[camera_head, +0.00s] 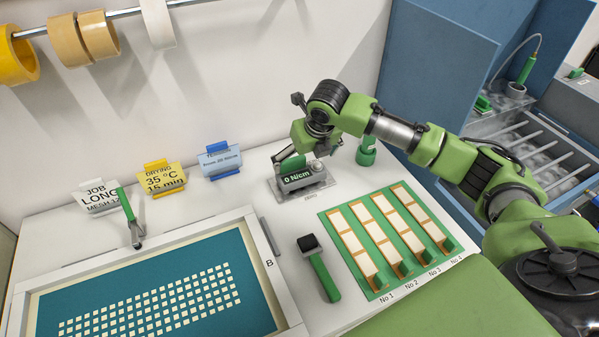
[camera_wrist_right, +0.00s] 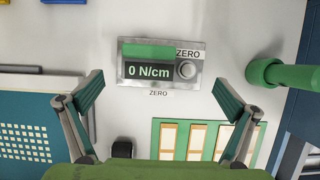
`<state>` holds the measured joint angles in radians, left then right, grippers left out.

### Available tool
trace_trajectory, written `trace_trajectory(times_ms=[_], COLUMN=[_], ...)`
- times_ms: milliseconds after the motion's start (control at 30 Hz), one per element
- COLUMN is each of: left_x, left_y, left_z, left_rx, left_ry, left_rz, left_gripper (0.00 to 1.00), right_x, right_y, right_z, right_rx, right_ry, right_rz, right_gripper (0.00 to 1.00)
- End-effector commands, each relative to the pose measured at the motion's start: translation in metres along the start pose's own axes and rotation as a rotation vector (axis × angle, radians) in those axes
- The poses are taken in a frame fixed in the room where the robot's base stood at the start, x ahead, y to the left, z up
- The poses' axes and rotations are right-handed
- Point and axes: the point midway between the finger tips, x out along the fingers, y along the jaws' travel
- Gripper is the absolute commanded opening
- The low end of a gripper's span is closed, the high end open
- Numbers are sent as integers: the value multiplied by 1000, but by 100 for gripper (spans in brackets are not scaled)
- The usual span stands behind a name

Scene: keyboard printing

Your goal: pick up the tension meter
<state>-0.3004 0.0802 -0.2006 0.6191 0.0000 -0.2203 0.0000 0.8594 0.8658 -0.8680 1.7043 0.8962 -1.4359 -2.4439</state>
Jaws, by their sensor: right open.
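The tension meter (camera_head: 299,180) is a small green and dark block whose display reads 0 N/cm. It sits on a grey metal plate at the back of the white table. In the right wrist view the meter (camera_wrist_right: 149,70) lies ahead of my fingers, with a round knob and the word ZERO at its right. My right gripper (camera_wrist_right: 160,98) is open and empty, its two fingers spread wide to either side of the meter's line. In the head view my right gripper (camera_head: 293,152) hangs over the meter and partly hides it. My left gripper is not in view.
A framed teal screen (camera_head: 252,250) lies at the front left. A green-handled tool (camera_head: 320,268) lies beside it, near a green board with pale strips (camera_head: 355,248). A green cylinder (camera_head: 366,150) stands right of the meter. Label cards (camera_head: 162,179) stand at the left.

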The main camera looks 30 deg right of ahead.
Motion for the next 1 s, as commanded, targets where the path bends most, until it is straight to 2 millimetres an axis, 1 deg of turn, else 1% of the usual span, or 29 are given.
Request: trace_trajectory(times_ms=[33,100,267,367,500,600,733,933,967,1000], left_x=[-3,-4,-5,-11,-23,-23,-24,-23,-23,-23], left_y=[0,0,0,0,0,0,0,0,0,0], left_z=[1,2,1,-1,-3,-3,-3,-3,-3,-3], left_rx=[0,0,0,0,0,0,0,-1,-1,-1], left_ry=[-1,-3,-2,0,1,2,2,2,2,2], left_rz=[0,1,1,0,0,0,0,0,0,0], left_gripper=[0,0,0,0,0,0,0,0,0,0], right_x=[8,18,28,37,58,72,80,80,80,80], right_y=[1,0,1,0,-1,-1,-2,-1,-2,-2], right_z=[0,0,0,-1,-5,-4,-4,-4,-4,-4], right_rx=[1,0,0,1,0,0,-1,-2,-2,-2], right_ry=[3,2,0,2,4,2,-1,-1,-1,-1], right_rz=[1,1,1,0,0,1,0,0,0,0], right_gripper=[100,100,100,100,100,100,100,100,95,84])
